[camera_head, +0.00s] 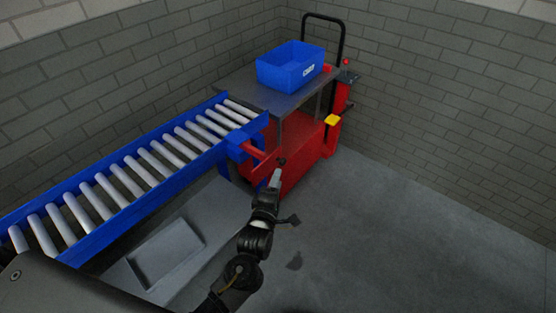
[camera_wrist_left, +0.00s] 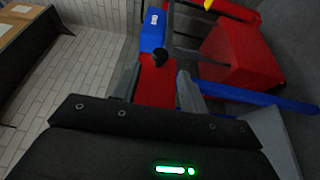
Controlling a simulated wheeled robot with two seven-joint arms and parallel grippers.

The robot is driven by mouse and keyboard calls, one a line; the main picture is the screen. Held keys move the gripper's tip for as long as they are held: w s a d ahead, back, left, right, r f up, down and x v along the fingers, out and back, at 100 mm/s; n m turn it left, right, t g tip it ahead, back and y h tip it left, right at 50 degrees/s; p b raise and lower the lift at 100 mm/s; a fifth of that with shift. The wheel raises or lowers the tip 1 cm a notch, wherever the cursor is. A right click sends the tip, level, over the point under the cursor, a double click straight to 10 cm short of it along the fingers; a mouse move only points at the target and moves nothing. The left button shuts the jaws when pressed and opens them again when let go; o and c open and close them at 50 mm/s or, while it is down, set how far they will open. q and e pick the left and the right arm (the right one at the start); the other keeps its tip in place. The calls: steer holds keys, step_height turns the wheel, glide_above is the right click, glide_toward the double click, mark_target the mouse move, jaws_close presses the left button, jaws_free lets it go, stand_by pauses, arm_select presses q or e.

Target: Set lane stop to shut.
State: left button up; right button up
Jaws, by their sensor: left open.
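The lane stop is at the cart end of the roller conveyor: a red lever (camera_head: 254,151) reaches out from a blue housing (camera_head: 237,142) toward a black knob (camera_head: 281,161). My left gripper (camera_head: 277,174) is open, just below and in front of the knob. In the left wrist view, the knob (camera_wrist_left: 160,57) shows just beyond the gap between the spread fingers (camera_wrist_left: 158,88), with a red surface behind it. I cannot tell whether a finger touches the knob. My right gripper is not in view.
The conveyor's blue rail (camera_head: 110,220) and rollers run to the lower left. A red cart (camera_head: 302,160) with a grey top (camera_head: 262,96) carries a blue bin (camera_head: 290,68). A shallow grey tray (camera_head: 167,252) lies below the conveyor. Floor on the right is clear.

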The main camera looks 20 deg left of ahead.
mark_target(282, 165)
arm_select(q)
steer(key=w+p, duration=0.1)
steer(key=w, duration=0.8)
steer(key=shift+a, duration=0.15)
jaws_close()
